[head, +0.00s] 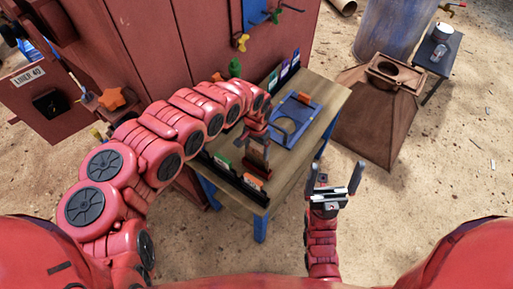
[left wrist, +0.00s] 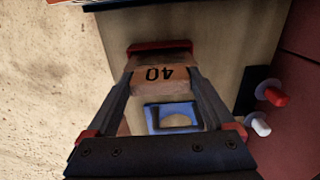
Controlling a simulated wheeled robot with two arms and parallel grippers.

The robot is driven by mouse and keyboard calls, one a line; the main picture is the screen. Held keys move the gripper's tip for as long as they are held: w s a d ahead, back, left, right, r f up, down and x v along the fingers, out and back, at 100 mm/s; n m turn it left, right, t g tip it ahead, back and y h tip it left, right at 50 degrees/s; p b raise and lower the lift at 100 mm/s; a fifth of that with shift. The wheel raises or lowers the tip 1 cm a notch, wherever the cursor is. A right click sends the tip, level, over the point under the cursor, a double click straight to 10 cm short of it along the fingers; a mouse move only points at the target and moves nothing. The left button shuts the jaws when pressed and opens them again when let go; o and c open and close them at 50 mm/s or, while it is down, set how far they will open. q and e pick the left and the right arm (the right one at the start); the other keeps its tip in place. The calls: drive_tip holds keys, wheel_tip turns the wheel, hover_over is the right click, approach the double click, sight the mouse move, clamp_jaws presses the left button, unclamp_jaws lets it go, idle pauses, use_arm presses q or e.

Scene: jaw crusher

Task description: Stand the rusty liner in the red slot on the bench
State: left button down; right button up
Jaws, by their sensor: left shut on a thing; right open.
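My left gripper (head: 262,136) is over the front part of the bench (head: 325,110). It is shut on the rusty liner (head: 257,155), a brown block. In the left wrist view the liner (left wrist: 160,77) sits between the fingertips, with a dark "40" on its face. A red piece (left wrist: 160,47), perhaps the red slot, shows at the liner's far end. I cannot tell whether the liner is in it or only against it. My right gripper (head: 335,183) is open and empty, off the bench to the right.
A blue frame (head: 293,117) lies on the bench behind the liner. A dark rack (head: 240,184) with green and orange cards runs along the front edge. Coloured cards stand at the back by the red machine wall (head: 170,55). A rusty hopper (head: 375,120) stands right of the bench.

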use_arm(q)
drive_tip(key=shift+f, duration=0.35)
unclamp_jaws()
drive_tip(key=shift+r, duration=0.1)
drive_tip(key=shift+w+r, duration=0.1)
drive_tip(key=shift+r, duration=0.3)
wheel_tip(320, 180, up, 17)
drive_tip(key=p, duration=0.4)
drive_tip(key=shift+f+p, duration=0.2)
drive_tip(key=shift+p, duration=0.2)
